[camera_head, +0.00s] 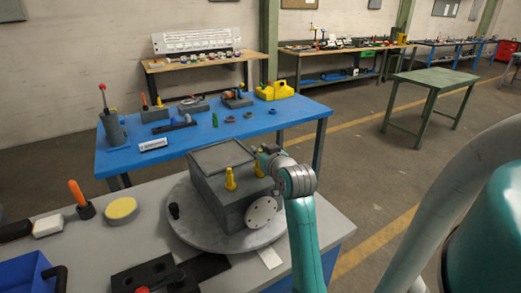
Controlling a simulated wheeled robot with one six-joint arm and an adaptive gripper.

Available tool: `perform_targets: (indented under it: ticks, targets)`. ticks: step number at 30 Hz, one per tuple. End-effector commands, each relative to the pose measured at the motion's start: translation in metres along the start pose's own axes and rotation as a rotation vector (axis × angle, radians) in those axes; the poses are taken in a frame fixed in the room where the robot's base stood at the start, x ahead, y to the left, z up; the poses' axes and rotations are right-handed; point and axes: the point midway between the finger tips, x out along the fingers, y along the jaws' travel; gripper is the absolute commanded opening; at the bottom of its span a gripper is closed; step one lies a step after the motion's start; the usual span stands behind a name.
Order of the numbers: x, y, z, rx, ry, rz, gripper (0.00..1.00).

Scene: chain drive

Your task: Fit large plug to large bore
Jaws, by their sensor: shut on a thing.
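A grey block-shaped housing (212,192) sits on a round grey turntable (190,236). One yellow plug-like part (231,179) stands upright on its top. A second yellow part (258,170) is at my gripper (262,158), which is at the housing's back right top edge. My gripper appears shut on this second yellow part, though the fingers are small and partly hidden by my wrist. I cannot tell whether that part is in a bore or just above the top. No open bore can be made out; the sizes of the two yellow parts look similar.
A white round flange (262,212) is on the housing's front right face. A black knob (174,210) stands on the turntable's left. A yellow round pad (121,210), an orange-handled tool (80,200) and a blue bin (28,273) lie left. A blue table (215,138) stands behind.

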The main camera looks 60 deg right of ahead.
Motion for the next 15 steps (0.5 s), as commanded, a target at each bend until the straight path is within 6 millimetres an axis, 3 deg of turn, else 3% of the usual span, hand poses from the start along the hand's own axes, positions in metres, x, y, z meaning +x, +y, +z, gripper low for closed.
perform_targets:
  ticks: [15]
  targets:
    - [0.0021, -0.0001, 0.0106, 0.000, 0.001, 0.000, 0.00]
